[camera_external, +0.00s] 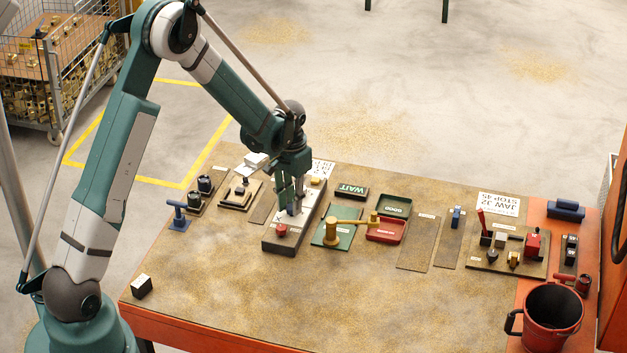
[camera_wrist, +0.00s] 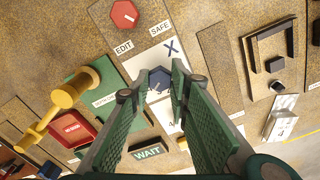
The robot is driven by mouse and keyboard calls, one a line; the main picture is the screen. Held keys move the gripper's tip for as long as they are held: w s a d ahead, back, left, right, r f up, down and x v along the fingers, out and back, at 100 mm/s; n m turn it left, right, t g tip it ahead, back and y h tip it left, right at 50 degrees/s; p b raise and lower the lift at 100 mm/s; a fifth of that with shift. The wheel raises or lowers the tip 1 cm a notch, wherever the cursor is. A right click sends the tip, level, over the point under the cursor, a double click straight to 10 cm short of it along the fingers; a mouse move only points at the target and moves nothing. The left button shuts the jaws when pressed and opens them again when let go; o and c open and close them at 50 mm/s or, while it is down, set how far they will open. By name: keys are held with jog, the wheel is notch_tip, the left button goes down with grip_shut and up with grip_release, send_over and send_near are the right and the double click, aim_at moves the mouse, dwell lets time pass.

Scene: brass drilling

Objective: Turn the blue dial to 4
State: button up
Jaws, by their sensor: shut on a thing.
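The blue dial (camera_wrist: 159,80) sits on a white plate between my fingers in the wrist view. In the external view the dial (camera_external: 294,209) shows small below my fingertips. My gripper (camera_external: 291,192) points down over the grey control box, and its green fingers (camera_wrist: 159,76) are shut on the dial from both sides. The plate has a dark X mark (camera_wrist: 172,47) beyond the dial and what looks like a 4 (camera_wrist: 171,121) on the near side. The dial's pointing direction is hard to read.
A red knob (camera_wrist: 124,15) marked EDIT and SAFE sits on the same box. A yellow lever (camera_external: 345,222) on a green plate and a red tray (camera_external: 386,230) stand to the right. The WAIT sign (camera_external: 352,191) is behind.

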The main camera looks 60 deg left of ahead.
jog(key=shift+n+b, duration=0.35)
jog(key=shift+n, duration=0.05)
jog(key=o, duration=0.9)
jog(key=shift+r, duration=0.15)
notch_tip(320, 180, up, 12)
dwell(0.4)
